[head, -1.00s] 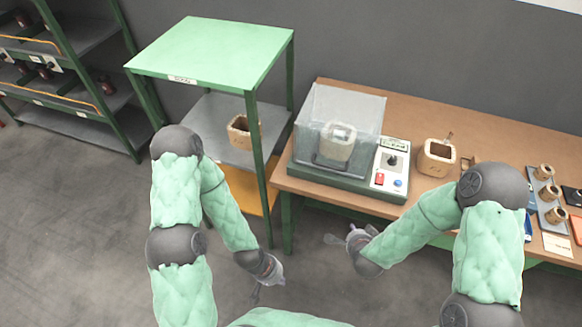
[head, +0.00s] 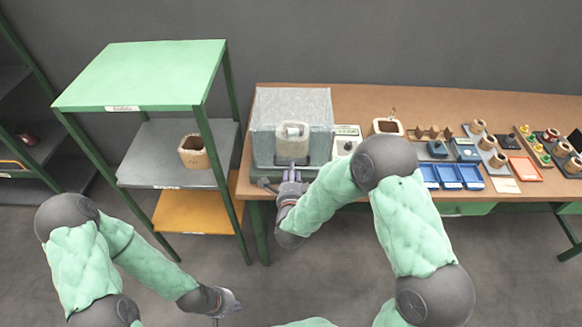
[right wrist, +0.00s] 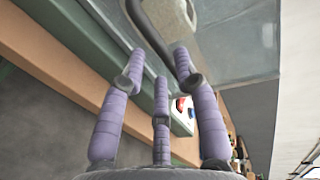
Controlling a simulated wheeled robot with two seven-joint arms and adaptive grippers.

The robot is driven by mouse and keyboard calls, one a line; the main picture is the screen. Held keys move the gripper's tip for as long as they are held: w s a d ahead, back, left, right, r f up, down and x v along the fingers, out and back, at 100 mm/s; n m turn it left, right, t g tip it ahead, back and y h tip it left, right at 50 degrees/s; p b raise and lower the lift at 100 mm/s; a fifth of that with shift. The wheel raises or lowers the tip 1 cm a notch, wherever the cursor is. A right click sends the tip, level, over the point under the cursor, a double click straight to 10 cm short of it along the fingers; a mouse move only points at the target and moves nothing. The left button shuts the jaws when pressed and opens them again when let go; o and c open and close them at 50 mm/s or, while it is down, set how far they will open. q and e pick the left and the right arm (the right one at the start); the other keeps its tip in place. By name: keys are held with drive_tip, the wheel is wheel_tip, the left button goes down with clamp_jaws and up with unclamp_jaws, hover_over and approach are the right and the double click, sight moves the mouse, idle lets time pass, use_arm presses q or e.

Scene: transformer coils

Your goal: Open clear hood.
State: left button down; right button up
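The clear hood (head: 318,110) is a see-through box, closed over a coil (head: 291,140) on the green-based machine on the table. Its dark handle (right wrist: 152,32) is on the front face and runs down toward my fingertips in the right wrist view. My right gripper (head: 291,176) is at the hood's front, just below the handle. In the right wrist view the right gripper (right wrist: 160,63) has its fingers spread around the handle's near end, not closed on it; contact is unclear. My left gripper (head: 228,306) hangs low over the floor, small in view, fingers apart and empty.
The machine's control panel (head: 346,141) is right of the hood, partly hidden by my right arm. A coil (head: 387,126), blue trays (head: 453,176) and several small parts stand farther right. A green-topped rack (head: 145,72) stands left of the table. Open floor lies in front.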

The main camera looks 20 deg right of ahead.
drive_tip(key=shift+b+x, duration=0.3)
drive_tip(key=shift+x, duration=1.95)
clamp_jaws()
